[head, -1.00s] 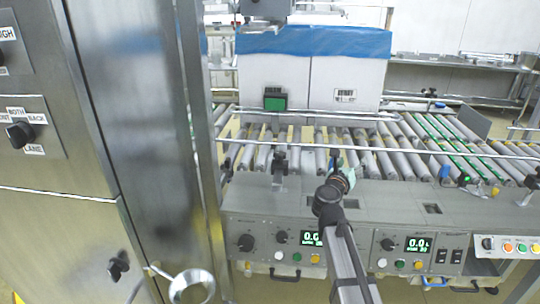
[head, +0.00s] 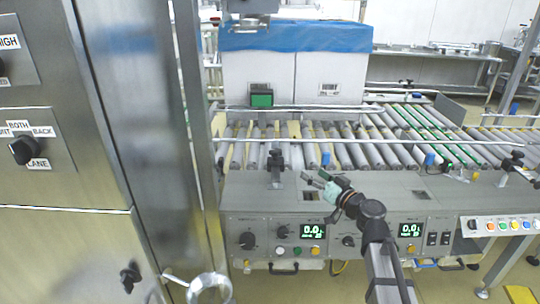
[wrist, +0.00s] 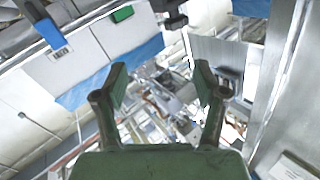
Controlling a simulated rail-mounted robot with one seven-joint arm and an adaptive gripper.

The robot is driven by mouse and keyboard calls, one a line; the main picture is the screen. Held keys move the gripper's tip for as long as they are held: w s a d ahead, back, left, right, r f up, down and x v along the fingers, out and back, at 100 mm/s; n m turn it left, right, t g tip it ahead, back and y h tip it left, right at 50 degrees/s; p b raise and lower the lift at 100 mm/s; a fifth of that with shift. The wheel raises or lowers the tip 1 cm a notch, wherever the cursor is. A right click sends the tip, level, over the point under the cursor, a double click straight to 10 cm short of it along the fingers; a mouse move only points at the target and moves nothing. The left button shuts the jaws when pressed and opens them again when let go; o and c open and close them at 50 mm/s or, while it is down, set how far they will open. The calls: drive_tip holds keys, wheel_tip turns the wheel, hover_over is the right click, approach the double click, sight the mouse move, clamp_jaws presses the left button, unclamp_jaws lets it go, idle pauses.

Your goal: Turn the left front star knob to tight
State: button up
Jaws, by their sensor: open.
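A black clamp with a knob (head: 275,160) stands on the front guide rail at the left, on the near edge of the roller conveyor; it appears to be the left front star knob. Its star shape is too small to make out. My gripper (head: 317,179) is just right of it, apart from it, with its fingers pointing left over the console top. In the wrist view my gripper (wrist: 160,85) has its two green fingers spread wide with nothing between them. A dark fitting (wrist: 174,18) at the top edge there may be the clamp; I cannot tell.
A white box with a blue liner (head: 295,75) stands on the rollers behind. The front guide rail (head: 390,143) runs across near my gripper. A steel cabinet (head: 130,120) fills the left. Another black clamp (head: 511,160) is at the right. The console top is mostly clear.

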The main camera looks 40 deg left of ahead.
sight(276, 154)
drive_tip(key=a+n, duration=0.1)
drive_tip(key=a, duration=0.4)
drive_tip(key=w+a+n, duration=0.1)
drive_tip(key=a, duration=0.5)
drive_tip(key=w+a+n+g, duration=0.1)
drive_tip(key=a+n, duration=0.1)
drive_tip(key=a, duration=0.4)
drive_tip(key=shift+a+f, duration=0.1)
drive_tip(key=shift+a, duration=0.15)
drive_tip(key=shift+s, duration=0.1)
drive_tip(key=c, duration=1.2)
